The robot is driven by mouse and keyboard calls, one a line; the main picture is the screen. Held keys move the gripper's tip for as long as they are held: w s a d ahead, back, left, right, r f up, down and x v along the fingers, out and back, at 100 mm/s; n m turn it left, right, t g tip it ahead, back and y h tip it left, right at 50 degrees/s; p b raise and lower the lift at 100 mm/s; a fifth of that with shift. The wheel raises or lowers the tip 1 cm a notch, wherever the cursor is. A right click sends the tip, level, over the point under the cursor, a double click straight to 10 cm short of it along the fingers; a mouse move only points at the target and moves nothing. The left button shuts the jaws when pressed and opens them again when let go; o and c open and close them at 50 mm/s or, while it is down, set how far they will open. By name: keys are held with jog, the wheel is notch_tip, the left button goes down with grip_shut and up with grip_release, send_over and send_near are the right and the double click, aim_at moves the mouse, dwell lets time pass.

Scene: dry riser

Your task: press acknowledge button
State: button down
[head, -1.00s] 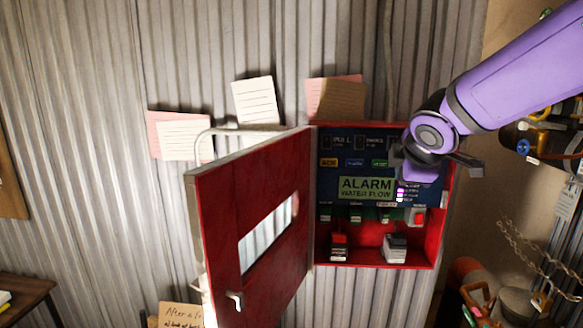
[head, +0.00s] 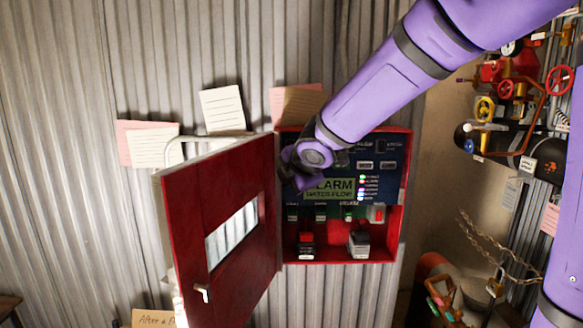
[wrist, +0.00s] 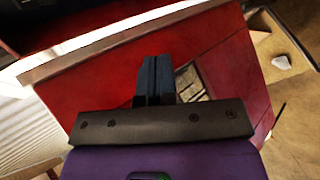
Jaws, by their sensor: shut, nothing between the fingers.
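The red alarm box (head: 340,255) hangs open on the corrugated wall, with a dark blue panel and a lit ALARM WATER FLOW display (head: 335,192) inside. My gripper's purple body (head: 303,180) is in front of the panel's left side, by the door hinge, in the head view. It covers the panel's upper left, and I cannot make out the acknowledge button. In the wrist view, my gripper (wrist: 158,62) has its two dark fingers together and empty, with a red surface beyond them. I cannot tell whether they touch anything.
The red door (head: 225,225), with a window slot and white handle, stands swung open to the left, close to my gripper. Small switches line the panel's lower part, and two blocky units sit on the box floor. Pipes and valves (head: 505,85) are at right.

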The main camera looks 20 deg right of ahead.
jog(key=w+d, duration=0.2)
jog(key=w, duration=0.6)
jog(key=shift+w+d, duration=0.15)
jog(key=shift+d, duration=0.25)
jog(key=shift+w+d, duration=0.1)
jog(key=shift+w, duration=0.05)
dwell(1.7)
jog(key=shift+w, duration=0.25)
jog(key=shift+w+d, duration=0.2)
jog(key=shift+w, duration=0.3)
dwell(0.9)
jog(key=shift+s, duration=0.15)
jog(key=shift+s+a, duration=0.25)
jog(key=shift+s, duration=0.5)
jog(key=s, duration=0.1)
jog(key=s+a, duration=0.1)
jog(key=s, duration=0.2)
jog(key=shift+s+a, duration=0.3)
jog(key=shift+s, duration=0.1)
